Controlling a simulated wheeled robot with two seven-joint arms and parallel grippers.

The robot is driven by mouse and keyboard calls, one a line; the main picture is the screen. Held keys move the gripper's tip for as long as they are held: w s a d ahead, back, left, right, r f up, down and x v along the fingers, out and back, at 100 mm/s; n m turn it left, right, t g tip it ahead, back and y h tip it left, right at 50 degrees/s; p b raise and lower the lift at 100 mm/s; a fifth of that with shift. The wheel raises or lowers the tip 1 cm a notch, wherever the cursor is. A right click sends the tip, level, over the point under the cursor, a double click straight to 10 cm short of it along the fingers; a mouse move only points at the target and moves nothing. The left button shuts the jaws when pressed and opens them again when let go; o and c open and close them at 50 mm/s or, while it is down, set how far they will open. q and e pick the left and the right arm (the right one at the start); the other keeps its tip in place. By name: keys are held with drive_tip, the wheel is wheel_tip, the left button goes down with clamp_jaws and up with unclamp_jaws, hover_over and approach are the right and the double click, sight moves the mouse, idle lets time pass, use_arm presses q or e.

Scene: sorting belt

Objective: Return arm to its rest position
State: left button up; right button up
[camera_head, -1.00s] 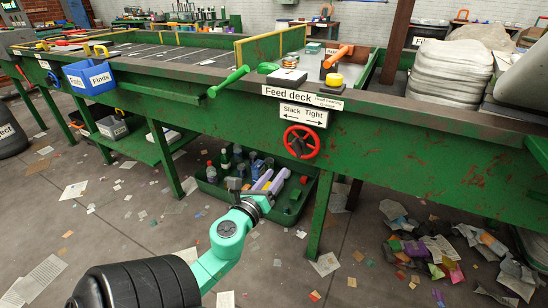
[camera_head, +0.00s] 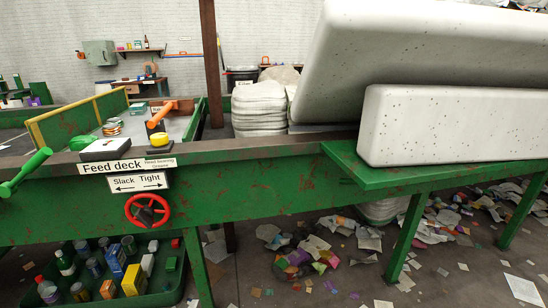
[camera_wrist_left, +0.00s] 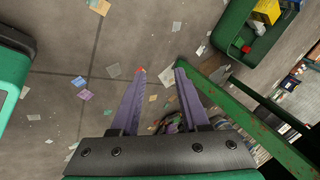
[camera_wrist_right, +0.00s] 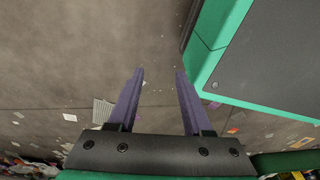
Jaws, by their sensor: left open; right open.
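My left gripper (camera_wrist_left: 160,95) shows in the left wrist view with its two purple fingers apart and nothing between them. It hangs over the littered floor, with a green leg or beam of the belt frame to its right. My right gripper (camera_wrist_right: 160,95) shows in the right wrist view, also with its fingers apart and empty, above bare floor. A teal and dark grey part of my own body lies close to its right. Neither gripper is in the head view now.
The green feed deck (camera_head: 250,195) crosses the head view, with a red wheel (camera_head: 147,210) on its front. A green tray of bottles and boxes (camera_head: 170,290) stands on the floor below; its corner shows in the left wrist view. Large white blocks (camera_head: 455,125) rest at the right. Paper litter (camera_head: 310,250) covers the floor.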

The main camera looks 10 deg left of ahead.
use_arm(q)
drive_tip(key=s+d+f+n+g+h, duration=0.3)
drive_tip(key=s+d+f+n+g, duration=0.25)
drive_tip(key=s+d+f, duration=0.55)
drive_tip(key=s+a+r+p, duration=0.3)
drive_tip(key=s+r+p, duration=0.6)
drive_tip(key=r+p, duration=0.5)
drive_tip(key=t+p, duration=0.1)
drive_tip(key=p, duration=0.3)
drive_tip(key=shift+r+p, duration=0.2)
drive_tip(key=shift+p, duration=0.2)
use_arm(e)
drive_tip(key=s+d+r, duration=0.1)
drive_tip(key=s+r, duration=0.7)
drive_tip(key=r, duration=0.5)
drive_tip(key=shift+s+d+r, duration=0.25)
drive_tip(key=shift+d+r, duration=0.05)
drive_tip(key=shift+d, duration=0.1)
use_arm(q)
drive_tip(key=shift+a, duration=0.15)
drive_tip(key=shift+o, duration=0.3)
